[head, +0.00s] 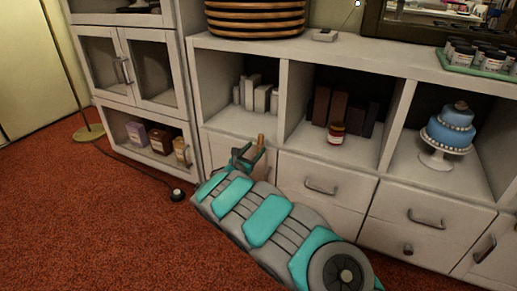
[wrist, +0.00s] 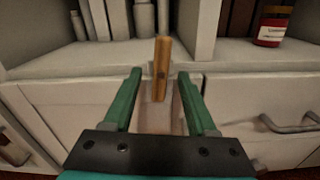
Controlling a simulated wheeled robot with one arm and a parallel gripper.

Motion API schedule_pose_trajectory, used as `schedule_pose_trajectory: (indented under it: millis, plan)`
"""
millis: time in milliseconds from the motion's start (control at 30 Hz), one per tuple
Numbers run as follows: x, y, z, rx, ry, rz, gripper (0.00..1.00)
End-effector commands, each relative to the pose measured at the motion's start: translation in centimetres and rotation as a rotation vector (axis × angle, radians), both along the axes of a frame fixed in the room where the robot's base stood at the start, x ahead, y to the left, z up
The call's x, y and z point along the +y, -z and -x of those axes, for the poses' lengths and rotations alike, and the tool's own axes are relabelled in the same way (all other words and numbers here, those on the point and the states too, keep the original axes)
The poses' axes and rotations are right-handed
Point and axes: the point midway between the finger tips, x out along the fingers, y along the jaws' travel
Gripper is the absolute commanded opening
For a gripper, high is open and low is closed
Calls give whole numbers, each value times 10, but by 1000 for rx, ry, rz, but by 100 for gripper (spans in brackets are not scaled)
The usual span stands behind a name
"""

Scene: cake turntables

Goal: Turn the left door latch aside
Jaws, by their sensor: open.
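The left door latch is a small upright wooden bar (wrist: 161,62) with a dark pivot dot, at the shelf edge above the left lower door (wrist: 60,100). In the head view the latch (head: 260,142) shows as a brown stub just beyond my gripper (head: 246,158). My gripper (wrist: 160,76) is open, with one green finger on each side of the latch in the wrist view. Gaps show between the latch and both fingers. I cannot tell how far the fingertips are from it in depth. My arm hides much of the door in the head view.
Above the latch is an open cubby with white boxes (head: 257,95). To the right are a red jar (head: 336,133), drawers with handles (head: 322,187) and a blue cake on a stand (head: 449,132). A glass-door cabinet (head: 129,66) stands left.

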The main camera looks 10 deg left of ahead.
Motion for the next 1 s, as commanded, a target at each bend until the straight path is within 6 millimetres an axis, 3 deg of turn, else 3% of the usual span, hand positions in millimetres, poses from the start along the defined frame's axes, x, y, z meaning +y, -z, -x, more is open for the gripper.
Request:
schedule_pose_trajectory:
  millis: [200, 467, 1000]
  plan:
    - [-7, 2, -16, 3, 2, 1, 57]
    - [-8, 1, -17, 2, 1, 2, 57]
    - [-8, 1, -17, 0, 1, 1, 0]
